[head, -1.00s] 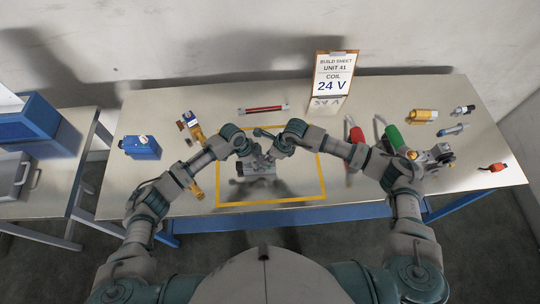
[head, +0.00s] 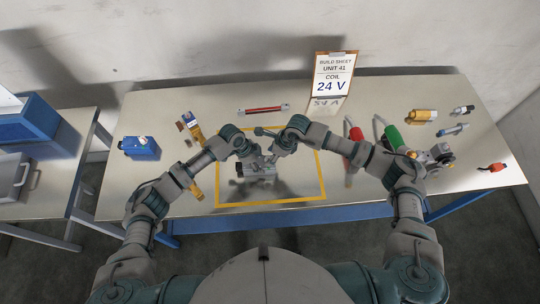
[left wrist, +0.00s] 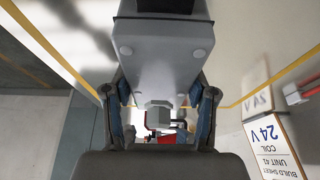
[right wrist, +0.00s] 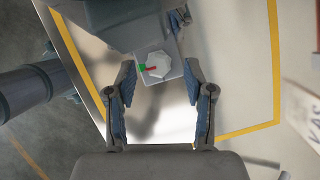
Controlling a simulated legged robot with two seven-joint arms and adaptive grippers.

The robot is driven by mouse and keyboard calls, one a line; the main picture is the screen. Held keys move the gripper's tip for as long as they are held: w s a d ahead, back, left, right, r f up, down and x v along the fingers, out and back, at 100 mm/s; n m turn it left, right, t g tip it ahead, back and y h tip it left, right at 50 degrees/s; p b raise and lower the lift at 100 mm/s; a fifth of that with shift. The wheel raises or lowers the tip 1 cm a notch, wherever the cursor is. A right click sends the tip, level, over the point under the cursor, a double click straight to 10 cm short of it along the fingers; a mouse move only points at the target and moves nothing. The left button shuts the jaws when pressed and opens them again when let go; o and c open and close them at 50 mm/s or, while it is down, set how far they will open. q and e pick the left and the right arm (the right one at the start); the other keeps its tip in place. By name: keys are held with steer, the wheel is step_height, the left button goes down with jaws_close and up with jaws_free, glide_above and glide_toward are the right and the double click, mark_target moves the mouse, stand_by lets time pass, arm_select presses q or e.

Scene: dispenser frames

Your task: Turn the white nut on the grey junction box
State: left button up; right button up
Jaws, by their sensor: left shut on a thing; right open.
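The grey junction box (head: 262,170) is inside the yellow outline on the table, partly hidden by my arms. In the left wrist view the grey box (left wrist: 165,65) fills the space between the fingers. My left gripper (left wrist: 158,100) is shut on it. The white nut (right wrist: 158,68) shows on the box face in the right wrist view. It has a red mark, with a green mark beside it at its left edge.
The build sheet (head: 333,80) stands at the back. A blue device (head: 140,147) and brass-coloured parts (head: 190,122) are at left. Red (head: 355,140) and green (head: 392,137) handled tools lie to the right, with several small parts beyond. A red bar (head: 263,109) lies behind the outline.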

steer(key=v, duration=1)
steer(key=shift+d+r, duration=0.2)
steer(key=shift+d, duration=0.05)
arm_select(q)
steer(key=o, duration=1.4)
